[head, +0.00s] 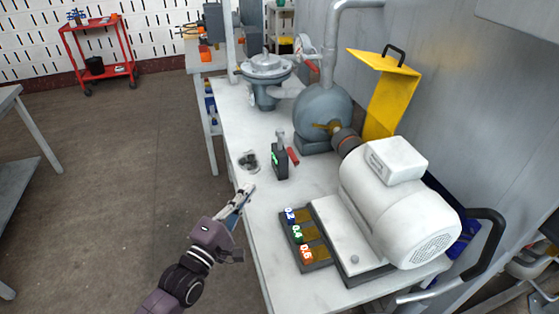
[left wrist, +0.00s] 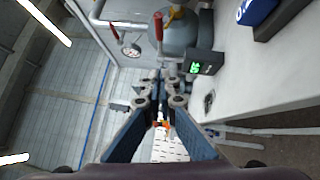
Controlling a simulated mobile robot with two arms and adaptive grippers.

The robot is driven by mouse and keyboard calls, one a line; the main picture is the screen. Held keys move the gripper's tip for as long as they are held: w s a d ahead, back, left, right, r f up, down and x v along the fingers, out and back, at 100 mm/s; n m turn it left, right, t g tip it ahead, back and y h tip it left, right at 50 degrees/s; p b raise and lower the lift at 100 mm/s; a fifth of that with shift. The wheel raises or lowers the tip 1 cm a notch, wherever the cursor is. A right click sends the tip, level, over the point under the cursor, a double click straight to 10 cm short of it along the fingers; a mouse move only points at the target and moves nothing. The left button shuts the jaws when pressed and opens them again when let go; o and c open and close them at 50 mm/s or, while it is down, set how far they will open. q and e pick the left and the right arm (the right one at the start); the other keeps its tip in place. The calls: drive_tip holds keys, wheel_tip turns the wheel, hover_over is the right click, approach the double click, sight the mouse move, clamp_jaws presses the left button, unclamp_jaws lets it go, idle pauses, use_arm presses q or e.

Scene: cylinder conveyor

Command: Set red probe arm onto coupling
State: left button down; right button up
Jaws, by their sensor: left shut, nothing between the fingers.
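A small dark instrument (head: 280,160) with a lit green display stands upright on the bench, left of the pump. A red arm (head: 293,156) shows at its right side. In the left wrist view the instrument (left wrist: 205,63) is at upper right and a red rod (left wrist: 158,27) is above my fingers. The dark coupling (head: 346,143) sits on the shaft between the grey pump (head: 322,112) and the white motor (head: 395,205). My left gripper (head: 247,190) is shut and empty, at the bench's left edge, apart from the instrument. My right gripper is not in view.
A raised yellow guard (head: 390,95) stands behind the coupling. A tray (head: 288,228) with numbered pieces lies in front of the motor. A dark flat item (head: 249,161) lies on the bench (head: 262,208) left of the instrument. A valve (head: 265,72) stands farther back.

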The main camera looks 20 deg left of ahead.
use_arm(q)
drive_tip(key=p, duration=0.2)
approach(287, 146)
drive_tip(key=w+a, duration=0.2)
drive_tip(key=w+d, duration=0.2)
drive_tip(key=d, duration=0.1)
drive_tip(key=shift+w, duration=0.35)
